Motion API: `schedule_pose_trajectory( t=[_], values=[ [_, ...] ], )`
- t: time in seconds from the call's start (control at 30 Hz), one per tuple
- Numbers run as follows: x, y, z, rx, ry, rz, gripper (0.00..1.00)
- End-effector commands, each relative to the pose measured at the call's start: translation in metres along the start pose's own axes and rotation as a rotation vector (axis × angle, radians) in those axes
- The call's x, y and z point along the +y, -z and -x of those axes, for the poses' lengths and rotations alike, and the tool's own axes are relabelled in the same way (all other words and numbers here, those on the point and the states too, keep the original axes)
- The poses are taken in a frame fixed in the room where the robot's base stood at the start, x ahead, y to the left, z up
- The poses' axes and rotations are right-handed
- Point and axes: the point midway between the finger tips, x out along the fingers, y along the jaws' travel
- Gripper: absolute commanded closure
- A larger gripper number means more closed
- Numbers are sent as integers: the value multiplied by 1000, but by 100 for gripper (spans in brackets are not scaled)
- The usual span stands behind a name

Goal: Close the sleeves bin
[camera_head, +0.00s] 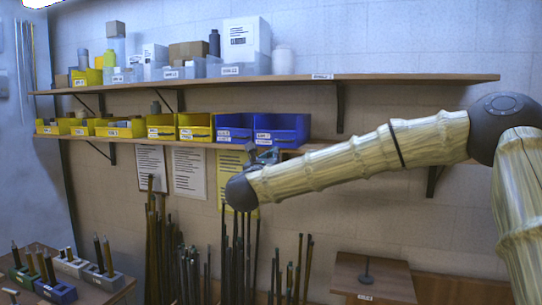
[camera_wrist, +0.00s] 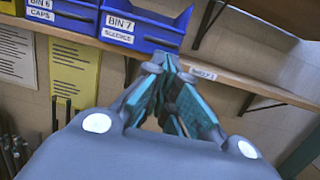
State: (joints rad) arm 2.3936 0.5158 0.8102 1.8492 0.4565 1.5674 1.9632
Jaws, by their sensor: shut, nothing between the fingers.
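The sleeves bin (camera_head: 282,127) is the blue, open-topped bin at the right end of the lower shelf row. In the wrist view, its front (camera_wrist: 142,24) carries labels reading "BIN 7" and "SLEEVES". My gripper (camera_head: 266,153) is in front of and just below this bin in the head view. In the wrist view, the fingers (camera_wrist: 161,62) are together with nothing between them, close below the bin's lower right front. I cannot tell whether they touch it. The bin's back and how far it sticks out past the shelf edge are unclear.
Another blue bin (camera_head: 234,126), labelled "BIN 6 CAPS" in the wrist view (camera_wrist: 66,14), stands directly left. Several yellow bins (camera_head: 120,128) continue leftward. The lower shelf (camera_wrist: 240,73) is bare right of the sleeves bin. The upper shelf (camera_head: 400,79) runs above.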

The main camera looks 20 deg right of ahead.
Motion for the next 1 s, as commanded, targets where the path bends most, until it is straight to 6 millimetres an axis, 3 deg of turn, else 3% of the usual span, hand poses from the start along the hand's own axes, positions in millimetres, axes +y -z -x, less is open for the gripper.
schedule_pose_trajectory(
  t=[0.23,0.5,1.0],
  values=[
    [-1,-4,-41,0,1,2,100],
    [0,-2,-67,0,0,2,100],
    [0,1,-77,0,0,2,100]
  ],
)
